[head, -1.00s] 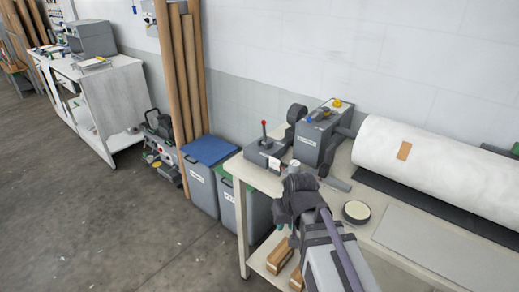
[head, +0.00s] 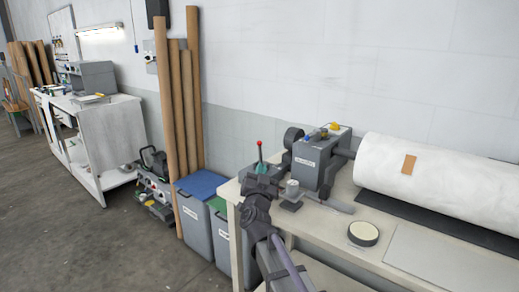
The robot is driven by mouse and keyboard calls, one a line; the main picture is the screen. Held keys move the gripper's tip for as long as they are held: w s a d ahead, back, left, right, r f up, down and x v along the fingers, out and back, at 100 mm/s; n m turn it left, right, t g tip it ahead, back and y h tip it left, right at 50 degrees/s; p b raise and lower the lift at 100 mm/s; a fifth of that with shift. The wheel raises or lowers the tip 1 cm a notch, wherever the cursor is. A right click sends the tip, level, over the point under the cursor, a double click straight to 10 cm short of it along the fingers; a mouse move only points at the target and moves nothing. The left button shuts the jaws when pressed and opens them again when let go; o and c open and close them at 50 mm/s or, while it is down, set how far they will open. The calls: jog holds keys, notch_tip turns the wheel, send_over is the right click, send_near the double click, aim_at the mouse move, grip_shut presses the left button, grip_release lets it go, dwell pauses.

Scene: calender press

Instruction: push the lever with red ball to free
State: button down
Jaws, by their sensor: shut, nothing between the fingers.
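The lever (head: 260,155) is a thin dark rod with a red ball on top. It stands nearly upright on a grey lever box at the left end of the bench, beside the grey press unit (head: 319,160). My gripper (head: 262,168) seems to be the small teal-tipped part at the foot of the lever, in front of it. It is shut with nothing in it. Whether it touches the rod cannot be told. My arm hides most of the lever box and its label.
A white roll (head: 440,190) lies on the bench (head: 345,238) at the right, with a round tape-like disc (head: 363,234) in front. A blue-lidded bin (head: 203,186) and tall brown tubes (head: 182,110) stand left of the bench.

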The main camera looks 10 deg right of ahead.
aim_at(260, 147)
jog(key=w, duration=0.4)
jog(key=w+d+r+p, duration=0.1)
jog(key=w, duration=0.3)
jog(key=w+d+r+p, duration=0.1)
jog(key=w, duration=0.3)
jog(key=shift+w+d, duration=0.15)
jog(key=shift+w, duration=0.25)
jog(key=shift+r, duration=0.15)
jog(key=shift+d, duration=0.15)
